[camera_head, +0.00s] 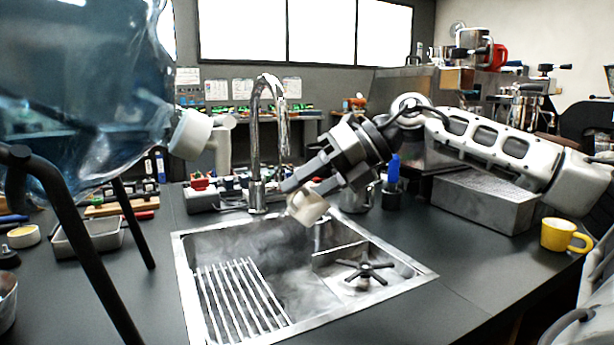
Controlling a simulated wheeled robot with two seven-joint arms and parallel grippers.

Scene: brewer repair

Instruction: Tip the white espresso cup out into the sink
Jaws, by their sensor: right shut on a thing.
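The white espresso cup (307,207) is in my right gripper (303,193), which is shut on it. The cup is tilted and held above the back part of the sink (215,236), in front of the faucet. The gripper's fingers cover part of the cup, and I cannot see inside it. The sink is a steel basin with a rack of bars (240,298) at its left and a smaller compartment at its right. My left gripper is not in view.
A chrome faucet (257,150) rises behind the sink. A big blue water bottle (80,90) on a black stand fills the left. A yellow mug (564,236) stands at the right edge. A steel box (480,200) sits under my right arm. A black star-shaped piece (364,269) lies in the small compartment.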

